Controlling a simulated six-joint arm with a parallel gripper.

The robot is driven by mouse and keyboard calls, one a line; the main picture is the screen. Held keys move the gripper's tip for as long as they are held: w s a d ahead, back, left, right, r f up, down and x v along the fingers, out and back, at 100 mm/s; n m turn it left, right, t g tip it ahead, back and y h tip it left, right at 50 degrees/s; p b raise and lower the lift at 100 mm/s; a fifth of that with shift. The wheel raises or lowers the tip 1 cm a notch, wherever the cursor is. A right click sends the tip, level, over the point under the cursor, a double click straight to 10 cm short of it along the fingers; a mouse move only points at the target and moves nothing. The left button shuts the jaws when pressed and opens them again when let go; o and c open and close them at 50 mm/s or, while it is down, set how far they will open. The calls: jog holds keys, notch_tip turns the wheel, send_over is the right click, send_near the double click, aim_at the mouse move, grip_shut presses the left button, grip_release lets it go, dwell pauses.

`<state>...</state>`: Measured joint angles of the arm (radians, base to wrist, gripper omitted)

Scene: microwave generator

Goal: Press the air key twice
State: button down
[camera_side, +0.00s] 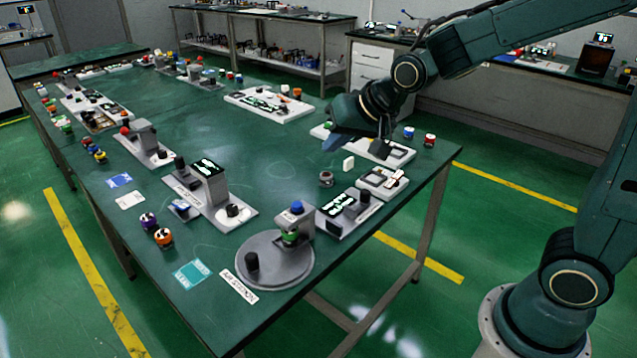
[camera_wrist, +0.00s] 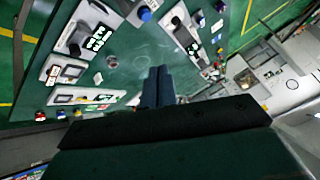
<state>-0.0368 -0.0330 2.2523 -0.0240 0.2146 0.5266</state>
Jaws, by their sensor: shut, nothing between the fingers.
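I cannot make out a key marked air. A white label that seems to read "AIR STATION" (camera_side: 238,287) lies at the near table edge, beside a grey round base (camera_side: 283,276) with a blue-topped post (camera_side: 297,208), a green part and a black knob. The blue top also shows in the wrist view (camera_wrist: 145,14). My gripper (camera_side: 332,145) is shut and empty above the right side of the table, near a long white panel (camera_side: 402,151); its fingers (camera_wrist: 158,85) point over bare tabletop in the wrist view. My arm partly hides the long panel.
A display unit with a black knob (camera_side: 348,212) and a small white unit (camera_side: 383,182) stand at the right edge. A small grey knob (camera_side: 326,179) and a white block (camera_side: 348,163) stand near my gripper. A tall display unit (camera_side: 210,190) is at the middle. Open tabletop lies between.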

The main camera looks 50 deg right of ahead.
aim_at(301, 207)
jog(key=w+a+f+m+t, duration=0.1)
jog(key=w+f+m, duration=0.1)
jog(key=w+f, duration=0.4)
jog(key=shift+w+a, duration=0.2)
jog(key=shift+w, duration=1.05)
jog(key=shift+f, duration=0.15)
jog(key=shift+f, duration=4.2)
jog(key=shift+f, duration=1)
jog(key=shift+r, duration=1)
